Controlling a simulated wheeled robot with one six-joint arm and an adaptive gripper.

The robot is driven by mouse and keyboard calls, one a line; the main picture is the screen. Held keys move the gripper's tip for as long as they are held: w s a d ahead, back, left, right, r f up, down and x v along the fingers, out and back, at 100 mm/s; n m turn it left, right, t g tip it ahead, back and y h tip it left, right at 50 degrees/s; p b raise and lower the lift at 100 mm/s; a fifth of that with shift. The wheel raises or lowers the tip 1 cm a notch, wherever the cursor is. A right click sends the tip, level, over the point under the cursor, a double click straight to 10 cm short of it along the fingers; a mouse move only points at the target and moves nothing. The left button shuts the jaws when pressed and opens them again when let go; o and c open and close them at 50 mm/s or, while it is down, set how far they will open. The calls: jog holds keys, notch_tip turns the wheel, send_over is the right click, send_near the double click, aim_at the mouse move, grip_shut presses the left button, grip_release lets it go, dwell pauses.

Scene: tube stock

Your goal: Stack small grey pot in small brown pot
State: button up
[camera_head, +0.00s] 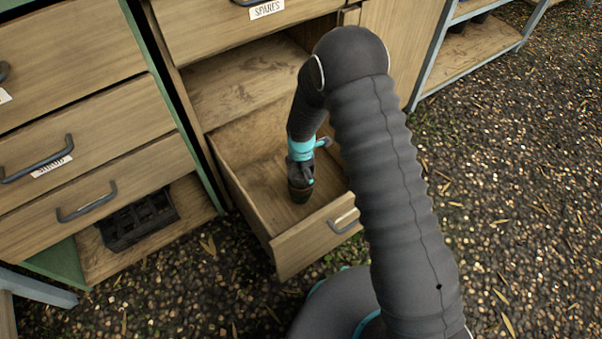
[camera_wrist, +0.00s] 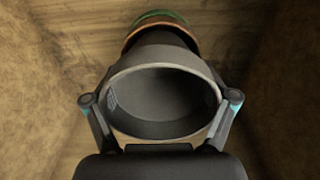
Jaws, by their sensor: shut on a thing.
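The small grey pot (camera_wrist: 163,92) is between the two fingers of my gripper (camera_wrist: 160,99) in the wrist view, its open mouth facing the camera. My gripper is shut on it. A brown pot rim (camera_wrist: 180,28) shows just beyond the grey pot's far end, with a green rim (camera_wrist: 160,14) behind it. The grey pot covers most of both, so I cannot tell whether it sits inside the brown one. In the head view my gripper (camera_head: 301,172) points down into an open drawer, with a dark pot (camera_head: 299,194) at its tip.
The open wooden drawer (camera_head: 253,196) surrounds my gripper with walls on its sides and a front with a handle (camera_head: 344,221). A closed drawer unit (camera_head: 90,120) stands to the left, with a black crate (camera_head: 138,220) on its low shelf. Gravel ground lies around.

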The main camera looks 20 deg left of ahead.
jog(key=shift+f+b, duration=0.45)
jog(key=shift+f, duration=0.05)
jog(key=shift+f, duration=0.15)
jog(key=o, duration=1)
